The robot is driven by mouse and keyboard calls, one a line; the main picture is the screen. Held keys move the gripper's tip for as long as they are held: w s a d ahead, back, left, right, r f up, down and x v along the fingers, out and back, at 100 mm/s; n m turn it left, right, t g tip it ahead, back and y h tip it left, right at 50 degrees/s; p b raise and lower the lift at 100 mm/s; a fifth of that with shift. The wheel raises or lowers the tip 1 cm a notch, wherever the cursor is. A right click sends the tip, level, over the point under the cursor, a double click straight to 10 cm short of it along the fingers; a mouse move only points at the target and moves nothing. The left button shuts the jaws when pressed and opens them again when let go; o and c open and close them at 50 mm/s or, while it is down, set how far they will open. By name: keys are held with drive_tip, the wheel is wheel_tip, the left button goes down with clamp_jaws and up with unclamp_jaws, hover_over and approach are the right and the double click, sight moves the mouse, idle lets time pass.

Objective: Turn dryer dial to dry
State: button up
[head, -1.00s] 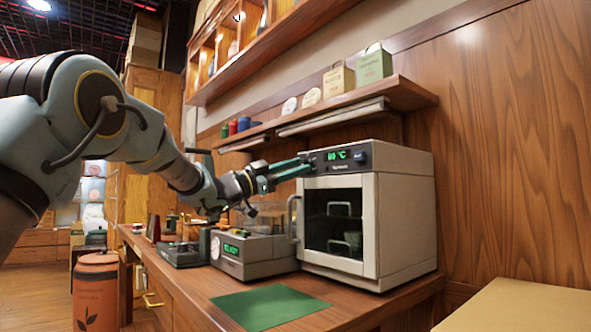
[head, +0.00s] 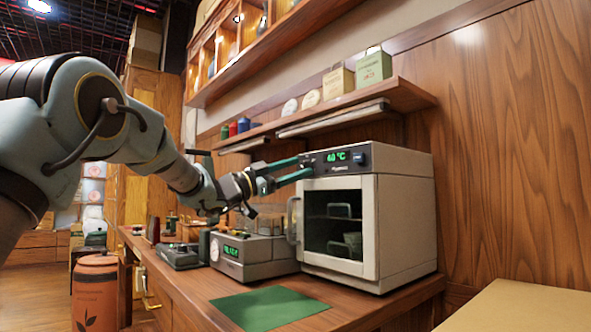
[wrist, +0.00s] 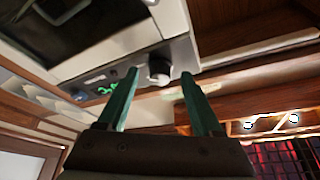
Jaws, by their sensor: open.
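The dryer (head: 405,230) is a pale box with a glass door, on the counter. Its dark control strip (head: 347,168) has a lit green temperature display (head: 337,156) and a knob at the right (head: 358,158). In the head view the fingers hide this dial. I cannot tell whether they touch it.
A grey device with a green display (head: 240,255) stands left of the dryer. A green mat (head: 268,308) lies on the counter in front. A wooden shelf (head: 410,92) with boxes hangs above the dryer. An orange canister (head: 97,290) stands at lower left.

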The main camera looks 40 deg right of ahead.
drive_tip(key=b+v, duration=0.1)
drive_tip(key=v, duration=0.9)
drive_tip(key=shift+a+f, duration=0.2)
drive_tip(key=shift+a, duration=0.1)
drive_tip(key=shift+w, duration=0.1)
